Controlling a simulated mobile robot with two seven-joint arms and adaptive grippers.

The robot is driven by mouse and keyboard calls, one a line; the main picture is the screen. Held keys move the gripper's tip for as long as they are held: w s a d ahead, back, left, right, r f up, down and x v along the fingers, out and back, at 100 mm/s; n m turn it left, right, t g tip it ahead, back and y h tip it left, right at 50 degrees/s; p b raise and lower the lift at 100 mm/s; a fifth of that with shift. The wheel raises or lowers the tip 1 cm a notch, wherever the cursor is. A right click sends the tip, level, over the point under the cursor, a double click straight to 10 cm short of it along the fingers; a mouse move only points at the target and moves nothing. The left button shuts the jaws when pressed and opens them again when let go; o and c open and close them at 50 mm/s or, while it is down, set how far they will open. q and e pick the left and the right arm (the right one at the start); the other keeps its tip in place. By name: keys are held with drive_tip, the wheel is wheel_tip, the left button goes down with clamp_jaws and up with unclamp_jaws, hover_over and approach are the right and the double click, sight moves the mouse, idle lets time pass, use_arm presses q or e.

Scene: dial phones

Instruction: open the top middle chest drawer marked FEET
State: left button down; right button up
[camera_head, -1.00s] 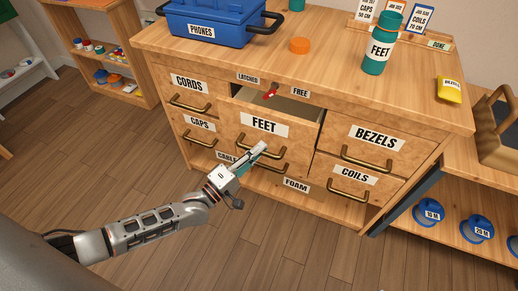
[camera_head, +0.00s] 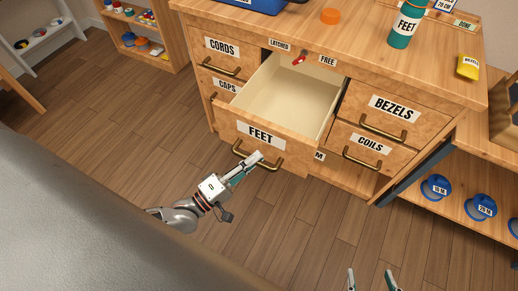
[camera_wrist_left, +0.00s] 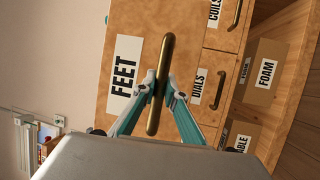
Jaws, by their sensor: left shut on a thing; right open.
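The top middle drawer marked FEET (camera_head: 280,133) is pulled well out, and its pale inside (camera_head: 289,94) looks empty where it shows. My left gripper (camera_head: 254,160) is shut on the brass handle (camera_head: 269,166) of this drawer. In the left wrist view the fingers of my left gripper (camera_wrist_left: 160,88) sit on both sides of the brass handle (camera_wrist_left: 155,117), beside the FEET label (camera_wrist_left: 124,75). My right gripper (camera_head: 372,282) is open and empty at the bottom edge of the head view, over the floor.
A red latch (camera_head: 300,57) sits between the LATCHED and FREE labels, at the FREE side. A green FEET bottle (camera_head: 405,25), an orange lid (camera_head: 330,16) and a yellow BEZELS packet (camera_head: 468,67) are on the chest top. Floor in front is clear.

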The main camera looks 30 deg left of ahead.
use_arm(q)
drive_tip(key=shift+s, duration=0.35)
drive_tip(key=c, duration=2.1)
unclamp_jaws()
drive_tip(key=shift+o, duration=0.3)
